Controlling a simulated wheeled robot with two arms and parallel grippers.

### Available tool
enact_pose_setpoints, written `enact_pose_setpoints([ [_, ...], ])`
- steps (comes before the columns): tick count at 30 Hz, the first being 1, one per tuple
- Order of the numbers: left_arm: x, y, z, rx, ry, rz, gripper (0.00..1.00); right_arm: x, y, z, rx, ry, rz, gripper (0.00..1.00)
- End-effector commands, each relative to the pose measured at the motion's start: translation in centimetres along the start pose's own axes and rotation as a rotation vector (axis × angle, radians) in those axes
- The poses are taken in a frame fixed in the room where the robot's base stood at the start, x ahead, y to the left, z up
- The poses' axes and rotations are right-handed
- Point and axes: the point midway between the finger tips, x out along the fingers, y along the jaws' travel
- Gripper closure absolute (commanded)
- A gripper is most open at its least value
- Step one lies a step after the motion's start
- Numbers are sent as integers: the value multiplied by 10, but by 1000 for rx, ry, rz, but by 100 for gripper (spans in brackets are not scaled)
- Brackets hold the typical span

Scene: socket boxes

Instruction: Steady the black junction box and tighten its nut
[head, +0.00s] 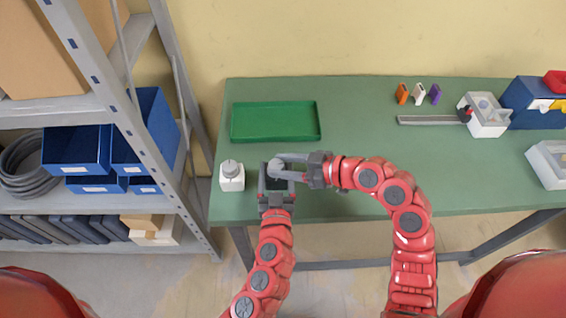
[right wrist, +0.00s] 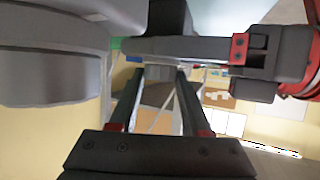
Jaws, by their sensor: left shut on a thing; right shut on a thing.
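The black junction box (head: 264,182) stands near the front left edge of the green table. My left gripper (head: 276,191) is shut on it from the front. A grey round nut (head: 274,168) shows at the top of the box. My right gripper (head: 280,165) reaches in from the right and is shut on the nut, its fingers on either side. In the right wrist view its two fingers (right wrist: 160,85) point away from the camera, with my left gripper (right wrist: 240,55) crossing at the upper right. The fingers hide part of the nut and the box.
A white box with a grey round top (head: 232,178) stands close on the left. A green tray (head: 275,121) lies behind. Small orange, white and purple pieces (head: 419,93), a white box (head: 487,118) and a blue bin (head: 532,105) are at the right. Shelving (head: 92,204) stands left.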

Motion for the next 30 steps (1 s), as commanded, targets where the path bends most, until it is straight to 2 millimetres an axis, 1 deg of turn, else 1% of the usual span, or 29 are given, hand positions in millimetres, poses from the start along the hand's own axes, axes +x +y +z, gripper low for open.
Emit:
enact_pose_setpoints([
  [11,0,1,-1,0,2,2,95,0,0,0,11,0,26,100],
  [12,0,1,-1,0,2,2,95,0,0,0,11,0,26,48],
  [14,0,1,-1,0,2,2,95,0,0,0,11,0,26,38],
  [15,0,1,-1,0,2,2,95,0,0,0,11,0,25,30],
  [17,0,1,-1,0,2,2,95,0,0,0,10,1,25,21],
  [26,0,0,-1,0,2,1,95,-1,0,0,10,1,24,21],
  [30,0,0,-1,1,1,1,95,-11,1,0,13,3,25,21],
])
